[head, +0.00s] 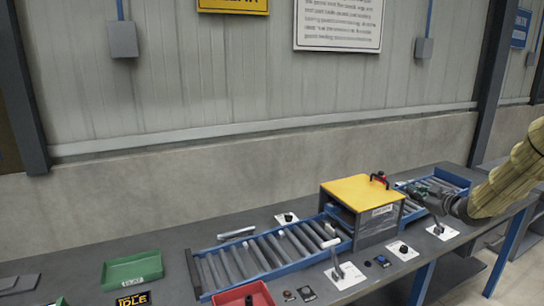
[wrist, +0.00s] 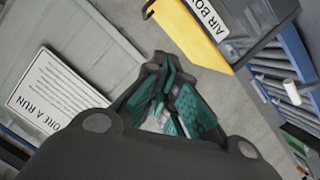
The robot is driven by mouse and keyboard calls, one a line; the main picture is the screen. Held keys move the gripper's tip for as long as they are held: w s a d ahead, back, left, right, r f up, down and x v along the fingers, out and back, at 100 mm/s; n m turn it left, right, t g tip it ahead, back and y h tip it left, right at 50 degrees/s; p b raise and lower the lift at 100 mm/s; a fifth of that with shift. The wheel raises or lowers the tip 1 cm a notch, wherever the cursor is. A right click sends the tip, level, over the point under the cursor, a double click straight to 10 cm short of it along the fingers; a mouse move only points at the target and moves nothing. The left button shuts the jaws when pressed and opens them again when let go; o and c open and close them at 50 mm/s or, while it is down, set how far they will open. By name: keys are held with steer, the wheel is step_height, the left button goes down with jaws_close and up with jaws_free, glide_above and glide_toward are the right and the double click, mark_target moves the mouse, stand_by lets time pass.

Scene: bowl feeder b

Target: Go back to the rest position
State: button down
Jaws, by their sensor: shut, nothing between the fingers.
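My gripper (head: 427,187) is at the right in the head view, just right of the yellow-lidded box and over the far part of the conveyor. My arm reaches in from the right edge in a tan sleeve. In the wrist view my gripper (wrist: 172,85) has its teal-padded fingers drawn together, with nothing held between them. The yellow-lidded box (head: 376,228) stands across the roller conveyor (head: 250,262); it also shows at the top right in the wrist view (wrist: 200,32).
A green tray (head: 133,270) lies at the left and a red tray (head: 242,296) at the front. Levers on white plates (head: 343,274) stand along the front, with another lever plate (head: 440,231) near my gripper. The wall is behind the bench.

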steer(key=s+a+f+m+g, duration=0.1)
steer(key=s+a+f+m, duration=0.15)
steer(key=a+f, duration=0.45)
steer(key=s+a+f+m+g, duration=0.15)
steer(key=s+f, duration=0.25)
steer(key=f, duration=0.7)
steer(key=s+a+f+m+g+h, duration=0.1)
steer(key=s+a+f+g, duration=0.1)
steer(key=s+a+f, duration=0.45)
steer(key=s+a+f+m+g+h, duration=0.1)
steer(key=s+a+f+g, duration=0.15)
steer(key=s+f, duration=0.7)
steer(key=s+a+f+m+g, duration=0.1)
steer(key=s+a+f, duration=0.1)
steer(key=s+f, duration=0.35)
steer(key=s+a+f+m+g+h, duration=0.1)
steer(key=s+a+f, duration=0.1)
steer(key=s, duration=0.6)
steer(key=s+a+f+g, duration=0.2)
steer(key=s+f, duration=0.2)
steer(key=s, duration=0.2)
steer(key=s+a+f+m+g+h, duration=0.1)
steer(key=s+a+m+g, duration=0.1)
steer(key=s, duration=1.7)
steer(key=shift+s+a+f+g, duration=0.15)
steer(key=shift+s+a+g, duration=0.2)
steer(key=shift+g, duration=0.45)
steer(key=shift+d, duration=0.1)
